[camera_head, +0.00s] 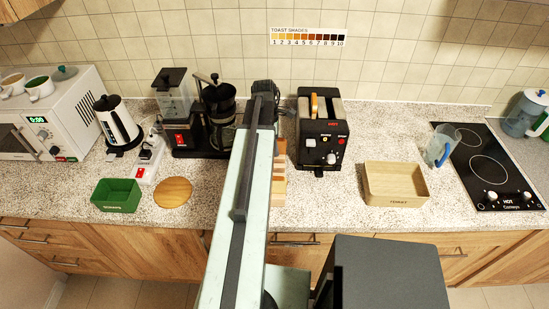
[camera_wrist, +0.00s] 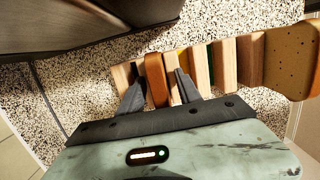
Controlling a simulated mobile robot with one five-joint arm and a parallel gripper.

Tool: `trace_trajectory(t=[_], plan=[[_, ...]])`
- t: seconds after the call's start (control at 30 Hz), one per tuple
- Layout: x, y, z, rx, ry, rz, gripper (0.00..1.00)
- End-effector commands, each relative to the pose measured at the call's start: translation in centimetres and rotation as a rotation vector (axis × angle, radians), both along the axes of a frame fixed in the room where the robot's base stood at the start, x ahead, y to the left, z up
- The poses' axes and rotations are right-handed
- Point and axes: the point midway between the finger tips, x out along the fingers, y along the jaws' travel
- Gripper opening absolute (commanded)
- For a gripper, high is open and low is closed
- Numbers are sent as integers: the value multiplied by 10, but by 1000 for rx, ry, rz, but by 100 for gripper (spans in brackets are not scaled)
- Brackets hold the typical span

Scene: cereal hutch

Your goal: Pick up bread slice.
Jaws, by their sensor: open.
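In the wrist view, my gripper (camera_wrist: 158,78) is open, with one dark finger on each side of a brown bread slice (camera_wrist: 155,88). The slice stands on edge among the pale wooden slats of a rack (camera_wrist: 198,70). I cannot tell whether the fingers touch it. A larger tan, dotted bread piece (camera_wrist: 291,62) is at the right end of the rack. In the head view, the rack (camera_head: 280,185) shows just right of my arm, which hides part of it and the gripper's fingertips. Another bread slice (camera_head: 314,105) sticks up from the black toaster (camera_head: 321,145).
The toaster stands close to the right of the rack. A coffee maker (camera_head: 188,138) is left of my arm. A wooden tray (camera_head: 397,199) is at the right, a green tray (camera_head: 117,206) and round board (camera_head: 173,192) at the left. Counter between toaster and wooden tray is clear.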

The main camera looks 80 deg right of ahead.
Motion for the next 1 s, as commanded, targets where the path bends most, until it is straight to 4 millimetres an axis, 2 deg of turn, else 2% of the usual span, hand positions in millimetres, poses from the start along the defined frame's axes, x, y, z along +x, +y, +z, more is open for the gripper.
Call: trace_trajectory(t=[0.03, 0.2, 0.23, 0.37, 0.77, 0.87, 1.0], plan=[[-1, 0, -5, 0, 0, 0, 41], [-1, 0, -2, 0, 0, 0, 41], [-1, 0, -2, 0, 0, 0, 35], [-1, 0, -2, 0, 0, 0, 0], [-1, 0, 3, 0, 0, -1, 0], [0, 0, 12, 0, 0, 1, 0], [2, 0, 35, 1, 0, 4, 0]])
